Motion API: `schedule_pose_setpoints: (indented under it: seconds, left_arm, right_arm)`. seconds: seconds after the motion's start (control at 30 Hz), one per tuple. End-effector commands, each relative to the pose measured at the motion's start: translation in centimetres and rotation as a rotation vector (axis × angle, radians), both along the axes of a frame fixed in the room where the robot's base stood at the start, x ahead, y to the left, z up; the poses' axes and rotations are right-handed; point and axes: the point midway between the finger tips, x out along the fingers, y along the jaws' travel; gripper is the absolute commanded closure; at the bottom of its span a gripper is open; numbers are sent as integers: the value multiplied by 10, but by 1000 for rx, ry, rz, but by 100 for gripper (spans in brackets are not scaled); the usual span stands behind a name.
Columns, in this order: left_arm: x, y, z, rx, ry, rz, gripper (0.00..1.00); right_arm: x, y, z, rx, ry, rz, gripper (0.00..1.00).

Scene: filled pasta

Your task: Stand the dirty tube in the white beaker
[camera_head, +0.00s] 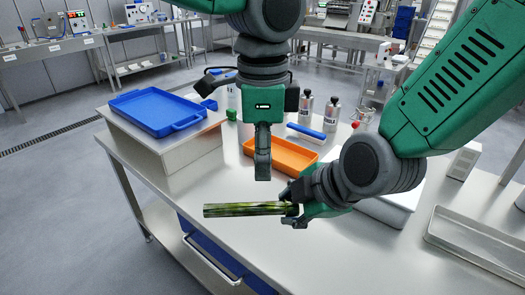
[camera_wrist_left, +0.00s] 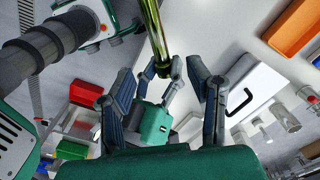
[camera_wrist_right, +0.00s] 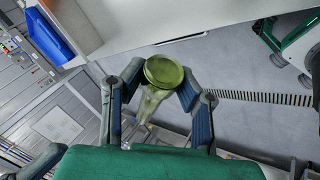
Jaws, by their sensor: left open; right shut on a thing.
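The dirty tube (camera_head: 243,209) is a clear cylinder streaked with green, lying roughly level above the front of the steel table. My right gripper (camera_head: 290,203) is shut on its right end. The right wrist view shows the tube (camera_wrist_right: 163,75) end-on between my right gripper's fingers (camera_wrist_right: 162,82). My left gripper (camera_head: 262,165) points down, above and left of my right gripper, with nothing in it. In the left wrist view its fingers (camera_wrist_left: 163,70) are spread, with the tube (camera_wrist_left: 155,30) and my right gripper showing beyond. I cannot pick out a white beaker.
An orange tray (camera_head: 283,160) lies behind my grippers, with several grey bottles (camera_head: 331,115) beyond. A blue tray (camera_head: 157,110) rests on a raised steel box at left. A white container (camera_head: 390,211) is partly behind my right arm. A metal tray (camera_head: 485,238) is at right.

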Motion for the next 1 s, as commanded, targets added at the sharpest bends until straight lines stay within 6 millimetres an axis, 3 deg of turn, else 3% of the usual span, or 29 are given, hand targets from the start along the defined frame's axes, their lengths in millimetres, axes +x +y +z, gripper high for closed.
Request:
schedule_pose_setpoints:
  seconds: [0.53,0.7,1.0]
  left_arm:
    - [0,0,-96,1,2,-2,54]
    - [0,0,-110,1,0,-3,54]
    - [0,0,-114,0,0,-2,54]
  right_arm:
    - [0,0,0,0,-1,0,100]
    - [0,0,1,0,-1,0,100]
    - [0,0,1,0,-1,0,100]
